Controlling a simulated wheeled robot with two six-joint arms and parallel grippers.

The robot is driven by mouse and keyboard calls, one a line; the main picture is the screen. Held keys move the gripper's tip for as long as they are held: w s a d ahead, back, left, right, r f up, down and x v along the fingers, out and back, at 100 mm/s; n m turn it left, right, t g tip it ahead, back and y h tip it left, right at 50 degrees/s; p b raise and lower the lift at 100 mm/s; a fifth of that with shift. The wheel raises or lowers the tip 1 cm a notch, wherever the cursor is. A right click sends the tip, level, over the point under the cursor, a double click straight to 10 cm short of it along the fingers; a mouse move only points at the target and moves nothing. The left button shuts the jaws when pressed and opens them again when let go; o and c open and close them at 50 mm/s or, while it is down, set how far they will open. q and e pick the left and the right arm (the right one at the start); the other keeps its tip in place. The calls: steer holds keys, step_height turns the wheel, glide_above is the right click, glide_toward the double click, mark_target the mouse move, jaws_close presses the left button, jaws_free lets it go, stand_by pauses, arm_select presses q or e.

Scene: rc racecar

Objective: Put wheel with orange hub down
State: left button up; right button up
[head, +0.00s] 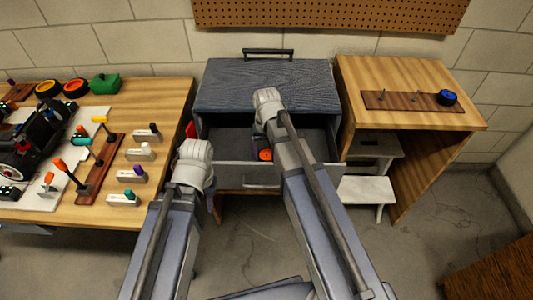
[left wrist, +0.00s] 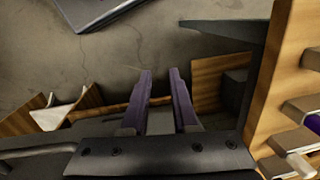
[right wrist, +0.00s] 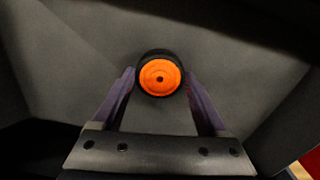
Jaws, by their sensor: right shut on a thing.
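The wheel with the orange hub (head: 265,155) is low inside the open drawer (head: 228,149), partly hidden by my right arm. In the right wrist view the wheel (right wrist: 160,76) has a black tyre and sits between the two fingertips. My right gripper (right wrist: 160,82) is shut on it, over the grey drawer interior. I cannot tell whether the wheel touches the drawer floor. My left gripper (left wrist: 160,75) is empty, its fingers a small gap apart. In the head view it is in front of the drawer's left side, mostly hidden by its arm.
At the right, a wooden table (head: 395,75) holds a rack with a blue-hubbed wheel (head: 446,97). A white step stool (head: 366,190) stands below.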

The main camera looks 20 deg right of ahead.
steer(key=shift+f, duration=0.15)
steer(key=o, duration=1.5)
steer(key=shift+c, duration=0.2)
step_height(320, 180, up, 12)
steer(key=p, duration=1.2)
